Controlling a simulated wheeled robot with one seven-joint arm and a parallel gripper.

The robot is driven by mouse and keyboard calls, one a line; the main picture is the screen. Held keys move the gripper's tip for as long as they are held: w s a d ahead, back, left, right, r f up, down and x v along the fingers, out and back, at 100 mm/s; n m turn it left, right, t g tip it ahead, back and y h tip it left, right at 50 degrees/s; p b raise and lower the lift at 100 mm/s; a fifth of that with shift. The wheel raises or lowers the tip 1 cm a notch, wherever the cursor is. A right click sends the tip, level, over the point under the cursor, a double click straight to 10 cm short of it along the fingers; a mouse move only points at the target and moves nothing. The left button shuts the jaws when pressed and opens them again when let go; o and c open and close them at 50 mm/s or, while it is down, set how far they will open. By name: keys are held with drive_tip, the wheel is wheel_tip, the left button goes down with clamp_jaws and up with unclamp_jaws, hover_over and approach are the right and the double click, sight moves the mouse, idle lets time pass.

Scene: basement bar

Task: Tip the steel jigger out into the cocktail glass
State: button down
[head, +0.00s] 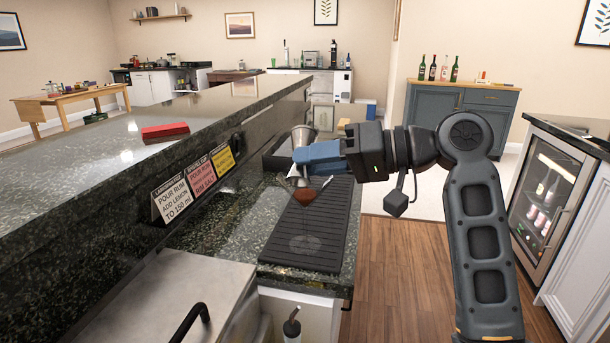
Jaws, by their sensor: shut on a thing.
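My gripper (312,154) is shut on the steel jigger (303,136), its blue fingers around the middle. The jigger looks close to upright, its upper cup showing above the fingers and a small part of its lower cup below them. What is inside it cannot be seen. The cocktail glass (306,196) is clear and conical, with red-brown liquid low in its bowl. It appears to stand on the black ribbed bar mat (332,225), its round foot faint on the mat. The jigger is above the glass; the fingers partly hide the glass's rim.
The raised granite bar (75,190) runs along the left, with a red box (165,131) on top and three recipe cards (173,199) at its side. A dark tray (278,156) lies behind the mat. A steel lid (165,290) is in front. Wooden floor is clear at right.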

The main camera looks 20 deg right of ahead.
drive_tip(key=shift+f+m, duration=0.1)
drive_tip(key=shift+m, duration=0.2)
drive_tip(key=shift+r+m+g+p, duration=0.3)
drive_tip(key=shift+r+m+p, duration=0.25)
drive_tip(key=shift+p, duration=0.7)
drive_tip(key=shift+f+m+g+y+p, duration=0.3)
drive_tip(key=shift+f+m+p, duration=0.1)
drive_tip(key=shift+m, duration=0.35)
idle(0.7)
drive_tip(key=shift+r+p, duration=0.1)
drive_tip(key=shift+p, duration=0.65)
drive_tip(key=shift+f+m+p, duration=0.25)
drive_tip(key=shift+m+p, duration=0.25)
drive_tip(key=shift+p, duration=0.05)
